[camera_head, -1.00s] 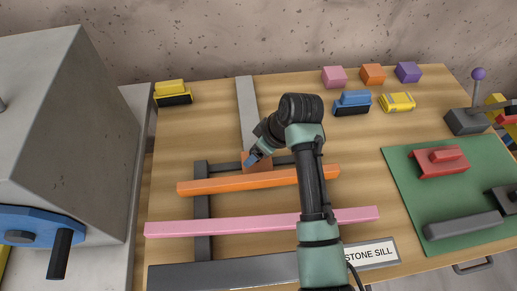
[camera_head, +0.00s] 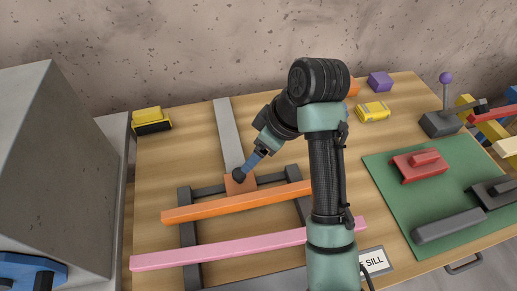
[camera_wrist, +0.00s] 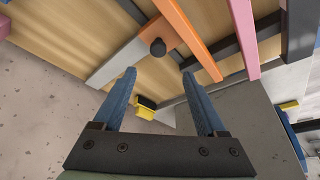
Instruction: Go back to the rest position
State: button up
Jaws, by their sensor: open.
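My gripper (camera_head: 247,167) is over the wooden table, near an orange block with a dark round knob (camera_head: 239,175) at the end of a grey bar (camera_head: 226,130). In the wrist view my gripper (camera_wrist: 158,85) has its two blue fingers wide apart with nothing between them. The knob (camera_wrist: 158,47) shows beyond the fingertips there, apart from them. In the head view the fingers overlap the knob's edge, and the gap is hard to judge. My arm hides part of the table's back right.
An orange bar (camera_head: 235,203) and a pink bar (camera_head: 215,250) lie across dark rails (camera_head: 187,230). A yellow block (camera_head: 152,118) stands at the back left. A green mat (camera_head: 400,205) holds a red block (camera_head: 418,163) and grey pieces. A grey machine (camera_head: 55,160) stands left.

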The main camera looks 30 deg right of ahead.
dwell(0.4)
jog(key=w+a+r+m+t+h, duration=0.1)
jog(key=w+a+r+t, duration=0.3)
jog(key=r, duration=0.4)
jog(key=w+a+r+m+t, duration=0.1)
jog(key=w+a+r+t, duration=0.25)
jog(key=r, duration=0.55)
jog(key=w+a+r+t+h, duration=0.1)
jog(key=w+a+r+t, duration=0.3)
jog(key=r, duration=0.4)
jog(key=s+a+r+m+t, duration=0.2)
jog(key=s+r+t, duration=0.4)
jog(key=r, duration=0.5)
jog(key=s+a+r+m+t, duration=0.1)
jog(key=s+a+r+t, duration=0.4)
jog(key=s+r, duration=0.5)
notch_tip(320, 180, up, 2)
jog(key=shift+s+r+m+t, duration=0.2)
jog(key=shift+s+m+t, duration=0.2)
jog(key=shift+t, duration=0.15)
jog(key=shift+w+f, duration=0.1)
